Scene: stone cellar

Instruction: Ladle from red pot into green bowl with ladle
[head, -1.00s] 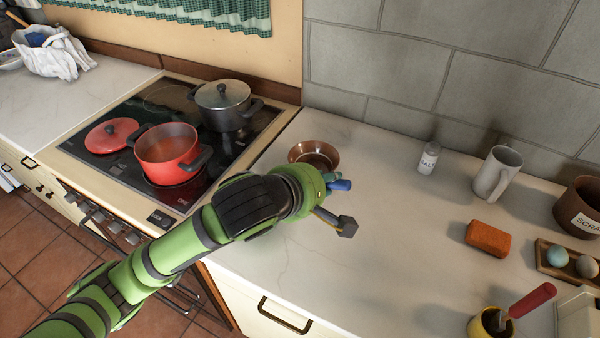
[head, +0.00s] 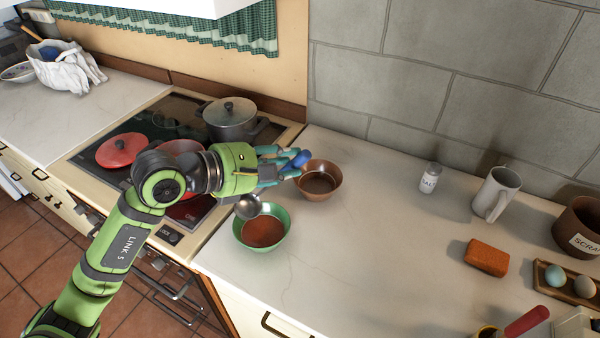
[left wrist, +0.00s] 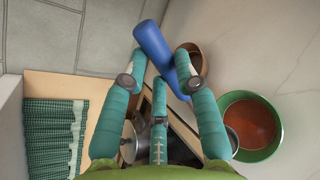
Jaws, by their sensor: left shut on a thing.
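My left gripper (head: 282,166) is shut on the blue handle (head: 296,160) of the ladle, which also shows in the left wrist view (left wrist: 153,45). The ladle's grey metal cup (head: 248,207) is at the left back rim of the green bowl (head: 286,236); whether it touches cannot be told. The green bowl stands on the counter with reddish-brown liquid in it, and it shows at right in the left wrist view (left wrist: 276,148). The red pot (head: 184,147) is on the stove, mostly hidden behind my arm. My right gripper is not in view.
A brown bowl (head: 334,184) stands just behind and right of the green bowl. A grey lidded pot (head: 230,120) and a red lid (head: 118,151) are on the stove. A salt shaker (head: 429,177), mug (head: 497,194) and orange block (head: 487,256) stand right. The middle counter is clear.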

